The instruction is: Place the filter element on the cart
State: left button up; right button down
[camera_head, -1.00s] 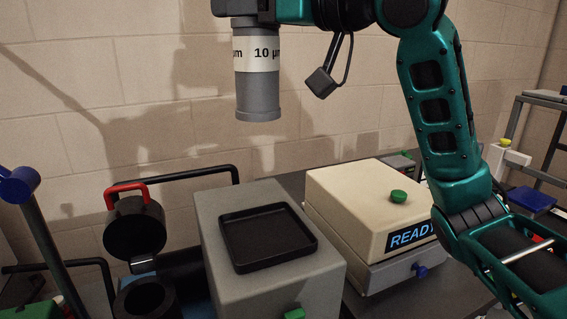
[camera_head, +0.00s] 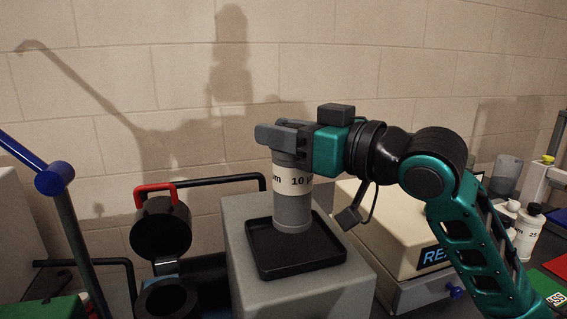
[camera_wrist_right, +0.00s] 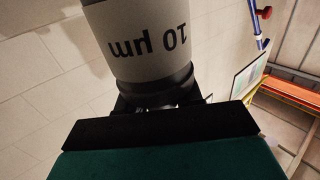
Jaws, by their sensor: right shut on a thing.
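The filter element is a grey cylinder (camera_head: 292,208) with a white band reading "10 µm". My right gripper (camera_head: 284,140) is shut on its top end and holds it upright. It also shows in the right wrist view (camera_wrist_right: 140,45), upside down above the dark gripper body. Its lower end is over the black square tray (camera_head: 262,262) on top of a grey box (camera_head: 237,222). I cannot tell whether it touches the tray floor. No cart is clearly recognisable. My left gripper is not in view.
A cream machine (camera_head: 403,248) with a blue "READY" display, partly hidden by my right arm, stands right of the box. A black canister with an open lid (camera_head: 160,232) and red handle is at left. A dark pole with a blue joint (camera_head: 54,179) rises at far left. Bottles (camera_head: 527,232) stand at right.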

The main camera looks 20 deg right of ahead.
aim_at(283, 160)
notch_tip(283, 160, down, 4)
jog(key=shift+r+b, duration=0.2)
jog(key=shift+b, duration=0.15)
jog(key=shift+f, duration=0.1)
jog(key=shift+f, duration=0.15)
jog(key=c, duration=0.7)
grip_release()
jog(key=shift+c, duration=0.2)
